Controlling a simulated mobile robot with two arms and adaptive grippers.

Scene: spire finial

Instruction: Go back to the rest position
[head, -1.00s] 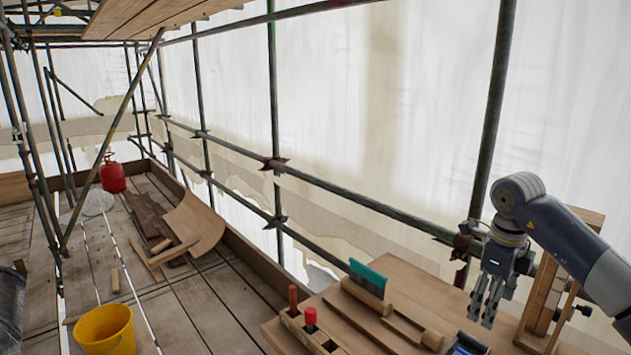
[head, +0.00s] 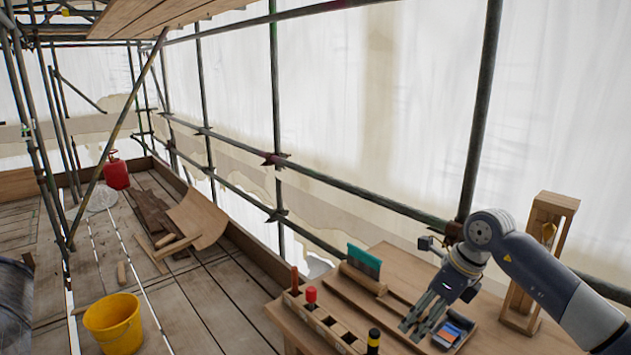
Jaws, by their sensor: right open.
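My right gripper (head: 421,322) comes in from the right and hangs over the wooden bench (head: 385,258). Its fingers point down and to the left, apart and with nothing between them. They are just left of a small dark tray (head: 462,339) with blue and red items in it. Whether the fingertips touch the bench top is hard to tell. My left gripper is not in view.
A wooden frame (head: 540,262) stands at right. A yellow bucket (head: 114,322) and red gas bottle (head: 117,173) stand on the planks.

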